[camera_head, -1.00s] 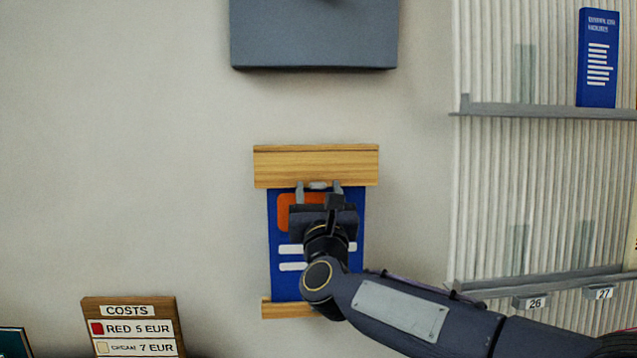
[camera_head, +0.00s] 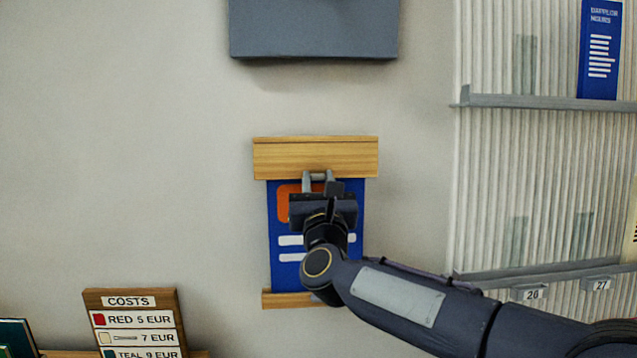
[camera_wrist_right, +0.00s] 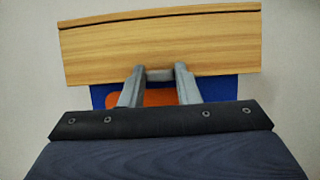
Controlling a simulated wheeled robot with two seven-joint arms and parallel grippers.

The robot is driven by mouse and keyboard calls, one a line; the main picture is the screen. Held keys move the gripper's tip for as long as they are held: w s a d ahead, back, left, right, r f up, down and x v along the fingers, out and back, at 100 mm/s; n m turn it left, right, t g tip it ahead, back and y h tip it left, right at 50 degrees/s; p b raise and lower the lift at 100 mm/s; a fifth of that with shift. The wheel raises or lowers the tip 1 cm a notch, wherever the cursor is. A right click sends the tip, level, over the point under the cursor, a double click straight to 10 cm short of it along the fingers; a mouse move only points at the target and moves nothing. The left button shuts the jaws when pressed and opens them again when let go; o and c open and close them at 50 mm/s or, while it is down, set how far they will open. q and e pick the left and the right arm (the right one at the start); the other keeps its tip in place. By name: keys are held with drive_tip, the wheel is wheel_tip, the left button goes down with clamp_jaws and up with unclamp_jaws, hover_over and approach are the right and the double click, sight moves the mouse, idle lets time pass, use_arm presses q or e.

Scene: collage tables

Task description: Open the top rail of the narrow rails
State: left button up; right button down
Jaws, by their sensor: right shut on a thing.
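The narrow rails hang on the wall with a blue poster (camera_head: 283,215) between them. The top rail (camera_head: 315,157) is a light wooden bar and also fills the upper part of the right wrist view (camera_wrist_right: 160,45). The bottom rail (camera_head: 285,299) is a thinner wooden strip, partly behind my right arm. My right gripper (camera_head: 318,178) is at the lower edge of the top rail, in front of the poster. Its fingers are shut on a small grey tab (camera_wrist_right: 160,74) at the middle of that edge. My left gripper is not in view.
A grey box-like panel (camera_head: 313,28) is above the rails. A ribbed wall rack (camera_head: 540,180) with grey ledges and a blue booklet (camera_head: 599,50) is at the right. A wooden costs board (camera_head: 135,320) stands at the lower left. The wall beside the rails is bare.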

sight(320, 167)
drive_tip(key=shift+s+r+g+p, duration=0.2)
drive_tip(key=shift+r+g+p, duration=0.15)
drive_tip(key=shift+p, duration=0.25)
drive_tip(key=shift+s+r+g+p, duration=0.5)
drive_tip(key=shift+g+p, duration=0.5)
drive_tip(key=shift+p, duration=0.85)
drive_tip(key=shift+s+r+g+p, duration=0.45)
drive_tip(key=shift+g+p, duration=0.6)
drive_tip(key=shift+p, duration=0.85)
drive_tip(key=shift+s+r+g+p, duration=0.5)
drive_tip(key=shift+g+p, duration=0.5)
drive_tip(key=shift+p, duration=0.85)
drive_tip(key=shift+w, duration=0.1)
